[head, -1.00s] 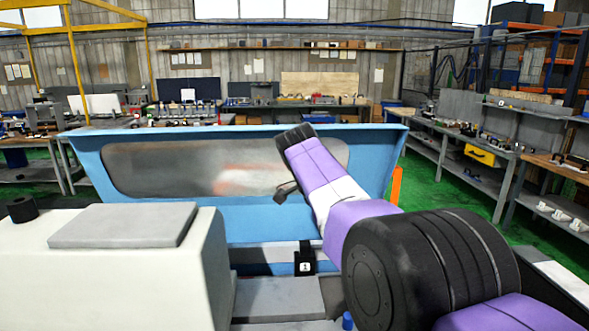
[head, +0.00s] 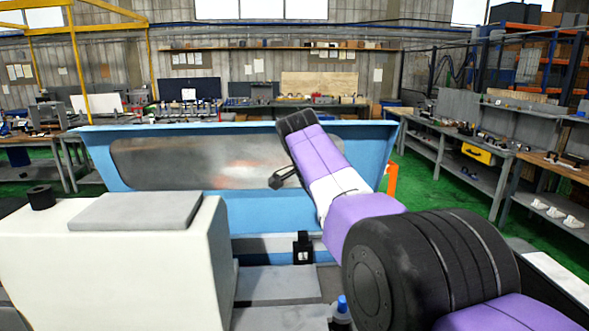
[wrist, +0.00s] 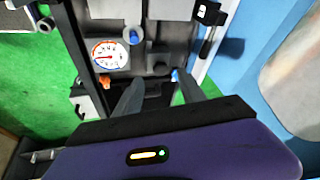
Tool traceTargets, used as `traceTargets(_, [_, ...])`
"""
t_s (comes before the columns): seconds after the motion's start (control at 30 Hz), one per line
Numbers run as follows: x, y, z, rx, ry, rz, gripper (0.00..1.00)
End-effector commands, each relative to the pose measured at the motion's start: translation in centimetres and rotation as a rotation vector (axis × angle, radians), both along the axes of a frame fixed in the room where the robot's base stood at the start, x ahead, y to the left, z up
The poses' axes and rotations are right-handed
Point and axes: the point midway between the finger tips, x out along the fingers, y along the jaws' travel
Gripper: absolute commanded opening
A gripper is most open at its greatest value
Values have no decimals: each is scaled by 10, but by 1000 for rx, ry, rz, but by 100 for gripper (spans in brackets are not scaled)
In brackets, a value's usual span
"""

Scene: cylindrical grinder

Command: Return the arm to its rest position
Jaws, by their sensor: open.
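My purple and black arm reaches up from the lower right in the head view, over the grinder. My gripper (wrist: 160,92) shows in the wrist view as two grey fingers, spread apart with nothing between them. It is open and hangs above dark machine parts. In the head view the fingers are not clearly seen; only a small dark part juts out left of the wrist. The grinder has a blue splash guard (head: 215,212) behind the arm and a white housing (head: 130,250) at the left.
In the wrist view a round dial gauge (wrist: 110,54), a blue knob (wrist: 134,36) and an orange knob (wrist: 104,81) lie close beyond the fingers. A blue-capped item (head: 342,304) stands below my arm. Workbenches (head: 480,175) line the right; green floor lies between.

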Motion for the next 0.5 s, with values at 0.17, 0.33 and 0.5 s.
traceTargets(0.17, [42,15,15,9,-156,172,47])
traceTargets(0.33, [74,25,4,-17,-304,338,47])
traceTargets(0.5, [93,27,-28,-76,-450,497,47])
